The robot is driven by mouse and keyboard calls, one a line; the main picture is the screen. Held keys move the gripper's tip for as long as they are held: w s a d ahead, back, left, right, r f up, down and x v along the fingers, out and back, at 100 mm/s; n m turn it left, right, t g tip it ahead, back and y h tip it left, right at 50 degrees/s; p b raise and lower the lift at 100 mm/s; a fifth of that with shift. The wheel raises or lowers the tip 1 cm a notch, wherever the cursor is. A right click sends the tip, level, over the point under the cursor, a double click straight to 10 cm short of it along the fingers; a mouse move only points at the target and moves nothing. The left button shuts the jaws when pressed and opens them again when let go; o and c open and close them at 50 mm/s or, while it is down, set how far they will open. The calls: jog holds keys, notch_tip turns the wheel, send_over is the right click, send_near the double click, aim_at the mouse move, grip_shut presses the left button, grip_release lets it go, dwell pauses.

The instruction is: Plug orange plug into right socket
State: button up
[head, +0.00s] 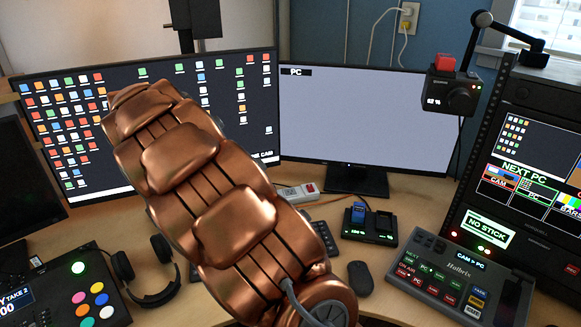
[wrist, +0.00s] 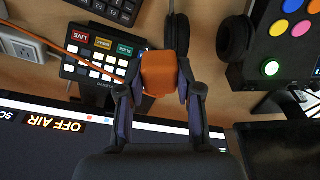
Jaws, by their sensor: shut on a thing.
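My gripper (wrist: 160,78) is shut on the orange plug (wrist: 162,73) in the wrist view, with a finger on each side of it. The plug is held over the desk, close to a small button panel. An orange cable (wrist: 65,52) runs toward the upper left. A white power strip (wrist: 28,44) with socket faces lies at the left edge of the wrist view, apart from the plug. In the head view the white strip (head: 297,192) with a red switch lies on the desk, partly covered by my copper arm. My gripper and the plug are hidden there.
The button panel (wrist: 100,55), a keyboard (wrist: 112,8) and headphones (wrist: 236,38) surround the plug. In the head view a monitor (head: 350,110) stands behind the strip. A battery charger (head: 370,226), mouse (head: 360,278) and switcher (head: 440,275) lie to the right.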

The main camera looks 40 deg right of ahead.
jog(key=w+d+m+p, duration=0.2)
jog(key=w+d+p, duration=0.1)
jog(key=d, duration=1.1)
jog(key=m+p, duration=0.3)
jog(key=p, duration=0.3)
send_over(290, 191)
jog(key=shift+h, duration=0.4)
jog(key=f, duration=0.4)
jog(key=shift+s+a+f, duration=0.1)
jog(key=shift+s+f, duration=0.1)
jog(key=shift+f, duration=0.15)
jog(key=shift+f, duration=0.1)
jog(key=shift+f, duration=2.8)
jog(key=shift+b, duration=0.9)
jog(key=shift+f, duration=0.6)
jog(key=o, duration=1.1)
